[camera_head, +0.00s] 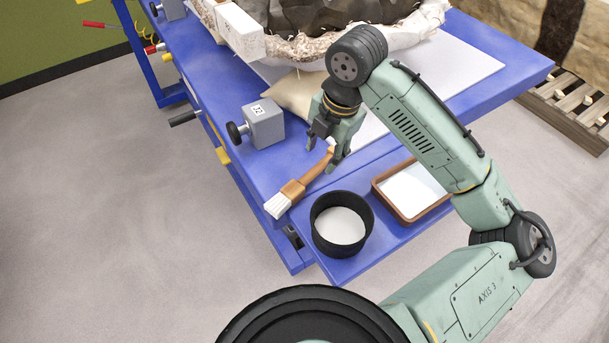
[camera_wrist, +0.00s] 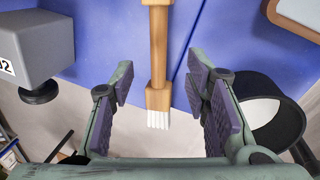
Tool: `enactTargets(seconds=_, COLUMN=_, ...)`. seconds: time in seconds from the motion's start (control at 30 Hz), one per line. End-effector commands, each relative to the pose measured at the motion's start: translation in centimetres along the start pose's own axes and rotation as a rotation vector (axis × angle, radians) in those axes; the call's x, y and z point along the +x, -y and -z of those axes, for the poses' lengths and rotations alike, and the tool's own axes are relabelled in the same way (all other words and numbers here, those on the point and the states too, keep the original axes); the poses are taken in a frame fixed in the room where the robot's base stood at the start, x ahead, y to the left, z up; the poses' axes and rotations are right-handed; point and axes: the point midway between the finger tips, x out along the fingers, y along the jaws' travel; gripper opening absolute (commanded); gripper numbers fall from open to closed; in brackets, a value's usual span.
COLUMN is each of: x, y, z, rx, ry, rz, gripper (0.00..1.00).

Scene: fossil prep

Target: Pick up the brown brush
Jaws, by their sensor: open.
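The brown brush (camera_head: 303,183) has a wooden handle and white bristles. In the head view it lies near the blue table's edge, bristles toward the lower left, the other end by my gripper (camera_head: 325,155). In the wrist view the brush (camera_wrist: 158,60) runs down the middle of the picture, bristles lowest. My gripper (camera_wrist: 165,100) is open and empty, with its purple-padded fingers on either side of the brush's line. In the head view part of the handle is close to the fingers. I cannot tell whether they touch it.
A grey block (camera_head: 265,124) marked with a number stands left of the brush. A black round bowl (camera_head: 341,224) and a brown-rimmed tray (camera_head: 411,190) stand to its right. A large fossil in a white jacket (camera_head: 420,22) and a beige bag (camera_head: 292,97) lie behind my gripper.

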Motion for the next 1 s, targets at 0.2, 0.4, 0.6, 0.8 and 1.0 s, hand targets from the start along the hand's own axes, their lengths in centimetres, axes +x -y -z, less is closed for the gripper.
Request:
enactTargets(seconds=0.2, x=1.9, y=-0.1, z=0.1, rx=0.0, ry=0.001, rz=-0.002, gripper=0.43)
enactTargets(seconds=0.4, x=4.3, y=-0.1, z=0.3, rx=0.0, ry=0.0, rz=-0.002, gripper=0.43)
enactTargets(seconds=0.6, x=6.7, y=-0.2, z=0.3, rx=0.002, ry=0.001, rz=-0.003, gripper=0.43)
enactTargets(seconds=0.8, x=7.0, y=-0.2, z=0.3, rx=0.002, ry=0.002, rz=-0.004, gripper=0.43)
enactTargets(seconds=1.0, x=6.9, y=-0.2, z=0.3, rx=0.002, ry=0.002, rz=-0.004, gripper=0.32)
